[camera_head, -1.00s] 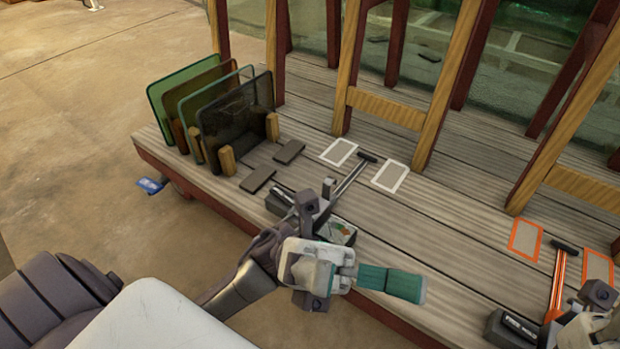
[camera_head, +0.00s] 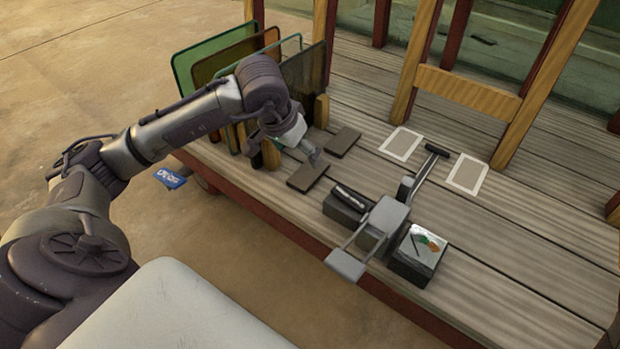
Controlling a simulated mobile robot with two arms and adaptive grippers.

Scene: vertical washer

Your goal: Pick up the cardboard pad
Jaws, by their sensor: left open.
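Two flat dark brown pads, which look like the cardboard pads, lie on the wooden deck. The nearer pad (camera_head: 305,179) is just right of the rack of panels, and the farther pad (camera_head: 343,141) is behind it to the right. My left gripper (camera_head: 292,156) points down beside the panels, at the left end of the nearer pad. It is open and appears empty. One finger shows near the pad's back edge; I cannot tell whether it touches. The other finger is partly hidden. My right gripper is not in view.
Upright glass panels (camera_head: 203,62) in wooden holders stand close behind my left gripper. White-framed pads (camera_head: 402,144) lie farther back. Wooden posts rise behind.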

